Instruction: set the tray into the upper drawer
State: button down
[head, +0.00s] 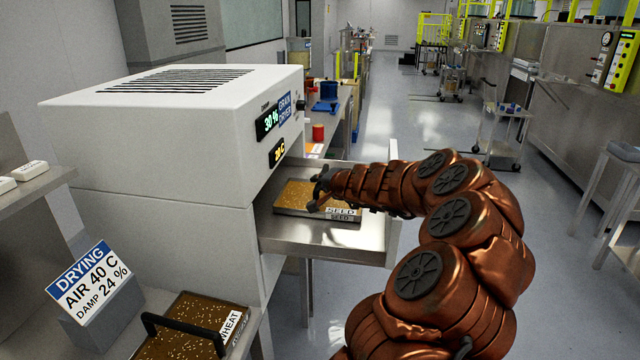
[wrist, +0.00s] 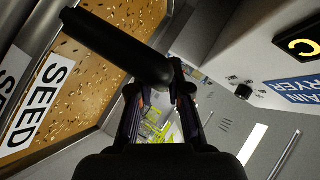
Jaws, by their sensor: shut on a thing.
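The seed tray (head: 294,196) is a shallow tray of brown grain with a white SEED label. It is inside the outline of the pulled-out metal drawer (head: 335,240) of the white grain dryer (head: 165,125). I cannot tell whether its underside touches the drawer floor. My gripper (head: 321,190) is shut on the tray's black handle, which the fingers partly hide. In the wrist view the black handle (wrist: 120,50) runs into my gripper (wrist: 158,98), with the grain and SEED label at the left.
A second tray (head: 185,335), labelled WHEAT, with a black handle, lies on the bench at the bottom. A drying sign (head: 95,285) reads air 40 C, damp 24 %. The dryer's front face rises close behind the open drawer.

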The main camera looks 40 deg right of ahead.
jog(key=shift+f, duration=0.1)
jog(key=c, duration=1.1)
grip_release()
jog(key=shift+r, duration=0.25)
jog(key=v, duration=1.2)
jog(key=shift+f+b, duration=0.15)
jog(key=shift+b, duration=0.15)
